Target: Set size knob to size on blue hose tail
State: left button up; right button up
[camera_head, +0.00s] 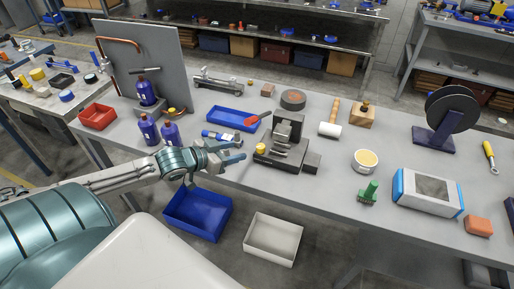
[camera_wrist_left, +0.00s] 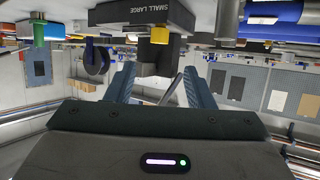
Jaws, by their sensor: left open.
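A dark bench device (camera_head: 287,140) stands on the bench with a yellow knob (camera_head: 260,148) at its front left. In the left wrist view its dark panel reads "SMALL LARGE" upside down, beside the yellow knob (camera_wrist_left: 159,36). I cannot tell which size the knob points to. A blue cylindrical piece with a white label (camera_head: 216,135), which may be the blue hose tail, lies left of the device; its size marking is unreadable. My left gripper (camera_head: 234,153) is open and empty, its fingers (camera_wrist_left: 159,68) apart and pointing at the knob, not touching it. My right gripper is not in view.
A blue tray (camera_head: 233,118) with a red-handled tool lies behind the gripper. Purple bottles (camera_head: 170,133) stand left of it. A white roll (camera_head: 330,130), a tin (camera_head: 365,160) and a green part (camera_head: 369,192) are to the right. Blue (camera_head: 188,222) and white (camera_head: 272,240) bins sit below the bench edge.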

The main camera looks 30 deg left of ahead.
aim_at(260, 146)
pick_arm(q)
jog(key=b+x, duration=0.2)
jog(key=x, duration=0.7)
jog(key=shift+b, duration=0.3)
jog(key=shift+w+d+f, duration=0.2)
jog(key=shift+w+f, duration=0.1)
jog(key=shift+w, duration=0.15)
jog(key=shift+c, duration=0.5)
